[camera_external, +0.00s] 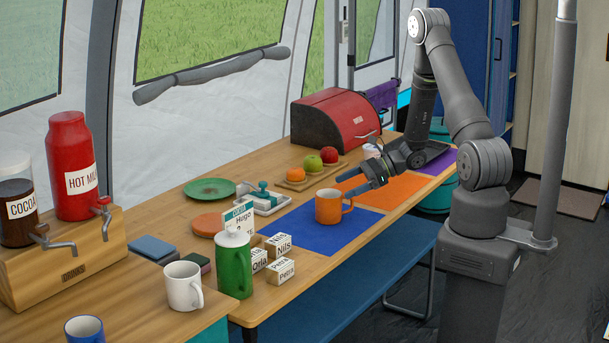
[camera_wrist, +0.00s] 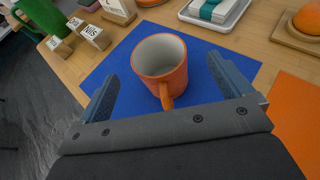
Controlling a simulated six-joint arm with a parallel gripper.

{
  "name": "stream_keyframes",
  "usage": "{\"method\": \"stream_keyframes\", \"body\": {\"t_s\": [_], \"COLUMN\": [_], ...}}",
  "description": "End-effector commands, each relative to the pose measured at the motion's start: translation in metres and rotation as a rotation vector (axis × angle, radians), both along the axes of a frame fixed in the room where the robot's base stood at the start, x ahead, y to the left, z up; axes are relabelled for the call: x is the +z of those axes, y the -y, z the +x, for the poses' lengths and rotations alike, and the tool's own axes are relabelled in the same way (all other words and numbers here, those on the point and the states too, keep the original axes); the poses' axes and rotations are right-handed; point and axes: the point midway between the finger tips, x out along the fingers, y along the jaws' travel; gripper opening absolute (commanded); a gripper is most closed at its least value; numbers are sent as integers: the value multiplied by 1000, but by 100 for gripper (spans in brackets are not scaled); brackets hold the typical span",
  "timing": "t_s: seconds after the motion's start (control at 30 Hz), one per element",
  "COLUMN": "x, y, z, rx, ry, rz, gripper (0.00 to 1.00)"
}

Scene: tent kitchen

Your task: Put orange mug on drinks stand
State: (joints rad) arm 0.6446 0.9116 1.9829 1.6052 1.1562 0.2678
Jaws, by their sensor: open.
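The orange mug (camera_external: 329,207) stands upright on the blue mat (camera_external: 300,226) on the table. In the wrist view the mug (camera_wrist: 160,62) is just ahead of my gripper (camera_wrist: 167,85), with its handle pointing toward the gripper's palm. My gripper (camera_external: 360,184) is open and empty beside the mug in the external view, its fingers on either side of the handle side. The drinks stand (camera_external: 85,255) is the wooden block at the left. It bears a cocoa dispenser (camera_external: 16,200) and a red hot milk dispenser (camera_external: 72,165), with taps at the front.
A white mug (camera_external: 183,287), a blue mug (camera_external: 84,331) and a green jug (camera_external: 234,268) stand near the drinks stand. Name blocks (camera_external: 280,271) sit between jug and mat. A fruit board (camera_external: 308,176) and red bread bin (camera_external: 335,120) are behind. An orange mat (camera_external: 385,190) adjoins.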

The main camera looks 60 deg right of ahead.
Motion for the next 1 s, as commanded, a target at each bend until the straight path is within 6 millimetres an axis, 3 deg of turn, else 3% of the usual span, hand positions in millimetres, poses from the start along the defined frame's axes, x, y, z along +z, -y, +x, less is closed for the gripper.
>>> {"method": "stream_keyframes", "body": {"t_s": [0.5, 0.83, 1.0], "x": [-22, -24, -24], "y": [-36, -39, -39], "z": [30, 35, 35], "rx": [2, -1, -1], "ry": [-1, 0, 0], "rz": [-1, -1, 0], "gripper": [96, 96, 65]}}
